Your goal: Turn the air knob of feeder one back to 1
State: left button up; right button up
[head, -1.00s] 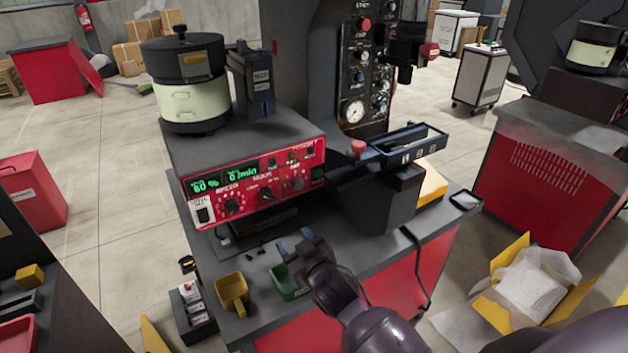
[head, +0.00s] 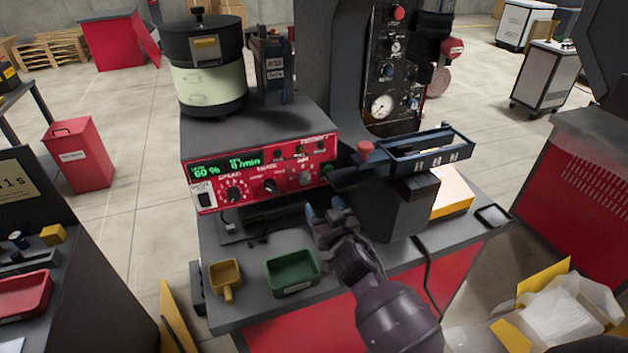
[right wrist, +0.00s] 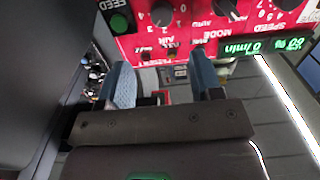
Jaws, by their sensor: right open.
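Feeder one's red control panel (head: 205,198) faces me under the bowl feeder, with a green display reading 60 % and 0 /min. The air knob (head: 305,178) is the rightmost large knob, beside the green feed button. In the right wrist view the panel is upside down, and the air knob (right wrist: 162,15) lies beyond the gap between my fingers. Its exact setting is too small to tell. My right gripper (head: 325,208) is open and empty, in front of and below the knob, not touching it. My left gripper is not in view.
The mode knob (head: 270,186) and speed knob (head: 233,194) sit left of the air knob. A dark chute (head: 425,150) juts out at right. A green tray (head: 292,270) and a yellow scoop (head: 226,275) lie on the bench below.

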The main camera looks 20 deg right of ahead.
aim_at(306, 180)
jog(key=w, duration=0.9)
jog(key=shift+w+a, duration=0.2)
jog(key=shift+a, duration=0.1)
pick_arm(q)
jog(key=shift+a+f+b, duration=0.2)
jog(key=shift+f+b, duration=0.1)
pick_arm(e)
jog(key=shift+w, duration=0.7)
jog(key=c, duration=0.9)
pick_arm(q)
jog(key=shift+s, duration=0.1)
pick_arm(e)
jog(key=shift+c, duration=0.2)
